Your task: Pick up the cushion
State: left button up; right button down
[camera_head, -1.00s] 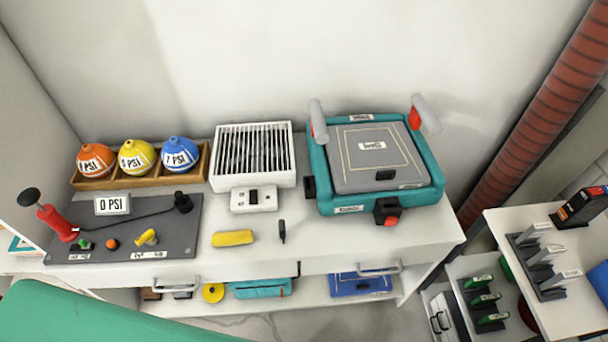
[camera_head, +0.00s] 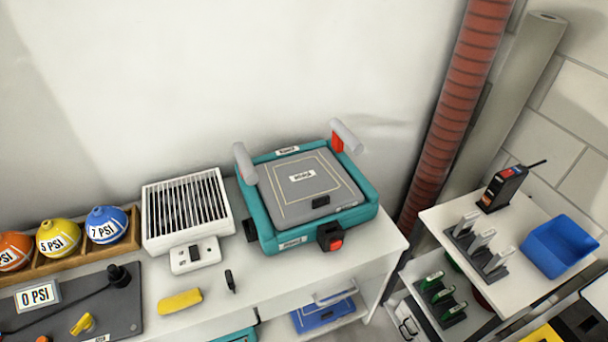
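I see nothing that I can surely tell is a cushion. A teal device (camera_head: 259,216) with a grey square padded top (camera_head: 305,190) sits on the right part of the white table. Neither of my grippers is in view.
A white slatted box (camera_head: 187,209), a yellow block (camera_head: 180,301) and a small black item (camera_head: 230,281) share the white table (camera_head: 295,288). Labelled balls (camera_head: 106,225) stand left. A cart (camera_head: 445,222) at right bears a blue bin (camera_head: 560,246). A red pipe (camera_head: 462,100) rises behind.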

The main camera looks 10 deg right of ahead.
aim_at(302, 188)
jog(key=z, duration=0.45)
jog(key=j+z, duration=0.3)
jog(key=z, duration=0.15)
jog(key=k+j+z, duration=0.15)
jog(key=z, duration=0.3)
jog(key=k+j+z, duration=0.1)
jog(key=j+z, duration=0.2)
jog(key=z, duration=0.2)
jog(key=k+j, duration=0.25)
